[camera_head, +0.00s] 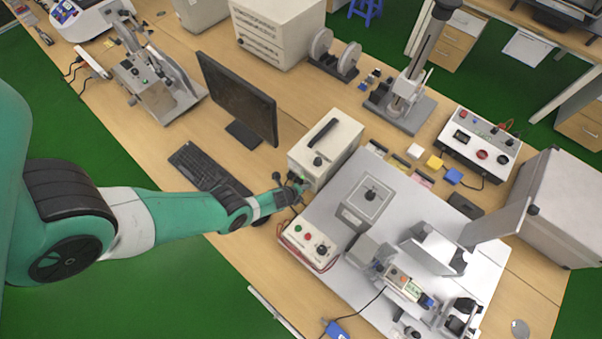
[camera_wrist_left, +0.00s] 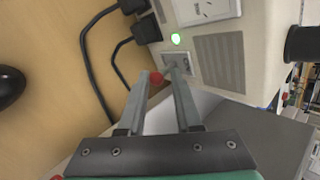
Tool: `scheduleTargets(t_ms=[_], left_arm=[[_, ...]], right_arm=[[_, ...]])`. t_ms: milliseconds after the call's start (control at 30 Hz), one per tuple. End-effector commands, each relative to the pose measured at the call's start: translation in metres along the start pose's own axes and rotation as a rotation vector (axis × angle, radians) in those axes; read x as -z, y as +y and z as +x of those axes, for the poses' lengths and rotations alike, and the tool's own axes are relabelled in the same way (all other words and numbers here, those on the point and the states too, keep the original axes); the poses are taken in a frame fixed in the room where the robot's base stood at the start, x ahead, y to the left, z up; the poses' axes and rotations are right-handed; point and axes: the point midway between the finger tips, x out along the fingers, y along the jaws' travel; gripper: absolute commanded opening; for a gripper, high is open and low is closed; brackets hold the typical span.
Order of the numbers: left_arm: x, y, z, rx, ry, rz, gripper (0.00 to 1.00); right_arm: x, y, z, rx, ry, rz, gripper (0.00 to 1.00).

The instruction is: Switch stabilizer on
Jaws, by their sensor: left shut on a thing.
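The stabilizer, a cream box (camera_head: 327,148) with a dark carrying handle on top, stands right of the monitor. My left gripper (camera_head: 293,186) is at its lower front panel, partly hiding it. In the left wrist view, the two fingers (camera_wrist_left: 162,74) reach to a grey switch plate (camera_wrist_left: 178,62) on the cream panel (camera_wrist_left: 262,35). They are shut on a small part there, mostly hidden by the fingertips. A small red round thing (camera_wrist_left: 155,78) shows between the fingers. A green lamp (camera_wrist_left: 176,38) is lit beside the plate. My right gripper is not in view.
Black plugs and cables (camera_wrist_left: 147,29) sit left of the lamp. A white control box (camera_head: 310,243) with coloured buttons is near the gripper. A grey metal plate with test fixtures (camera_head: 440,225) fills the right.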

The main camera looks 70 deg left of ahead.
Motion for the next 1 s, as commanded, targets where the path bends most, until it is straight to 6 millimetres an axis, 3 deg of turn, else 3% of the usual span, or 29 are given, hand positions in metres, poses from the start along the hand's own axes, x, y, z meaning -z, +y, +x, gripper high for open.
scheduleTargets(t_ms=[400,967,1000], left_arm=[[-0.0054,-0.0063,-0.0016,-0.185,0.038,0.004,0.00],[-0.0025,-0.0066,-0.0034,-0.216,0.060,0.009,0.00],[-0.0024,-0.0065,-0.0034,-0.216,0.060,0.010,0.35]], right_arm=[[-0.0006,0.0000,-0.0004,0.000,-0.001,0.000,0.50],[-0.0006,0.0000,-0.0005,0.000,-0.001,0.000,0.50],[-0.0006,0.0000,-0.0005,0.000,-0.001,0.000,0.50]])
